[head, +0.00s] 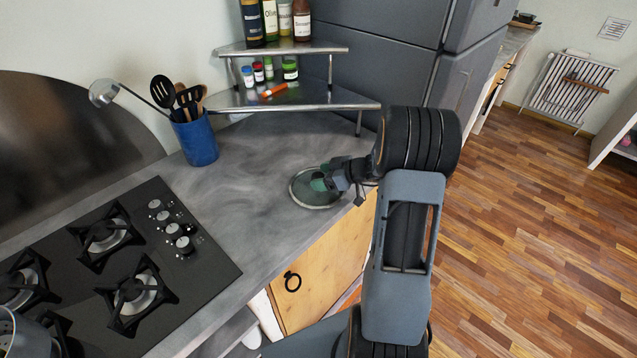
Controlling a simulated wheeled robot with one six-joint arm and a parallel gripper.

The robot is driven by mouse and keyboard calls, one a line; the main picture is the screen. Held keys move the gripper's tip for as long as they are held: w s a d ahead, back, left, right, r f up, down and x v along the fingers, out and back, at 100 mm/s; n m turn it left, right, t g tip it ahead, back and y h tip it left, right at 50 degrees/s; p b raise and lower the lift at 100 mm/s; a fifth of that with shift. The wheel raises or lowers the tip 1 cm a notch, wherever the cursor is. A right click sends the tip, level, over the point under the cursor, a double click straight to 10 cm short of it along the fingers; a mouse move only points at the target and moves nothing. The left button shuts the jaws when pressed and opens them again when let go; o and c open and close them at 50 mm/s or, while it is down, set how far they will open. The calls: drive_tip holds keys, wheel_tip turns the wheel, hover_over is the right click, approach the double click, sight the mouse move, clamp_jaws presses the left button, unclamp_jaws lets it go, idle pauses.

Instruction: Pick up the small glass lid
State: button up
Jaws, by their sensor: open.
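The small glass lid (305,193) lies on the grey counter near its front edge, right of the blue utensil holder. It is round with a pale rim. My gripper (321,182) is over the lid, with its greenish fingertips at about the lid's middle. The gripper is open. The lid's knob is hidden or hard to make out behind the fingers, and I cannot tell whether they touch it. My arm covers the area to the right of the lid.
A blue holder (197,143) with utensils stands at the back. A metal corner shelf (322,105) holds jars and bottles. A black gas hob (207,262) is at left, and a grey fridge (383,62) stands behind. The counter between hob and lid is clear.

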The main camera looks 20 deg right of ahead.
drive_tip(key=shift+w+a+f, duration=0.1)
drive_tip(key=c, duration=1.2)
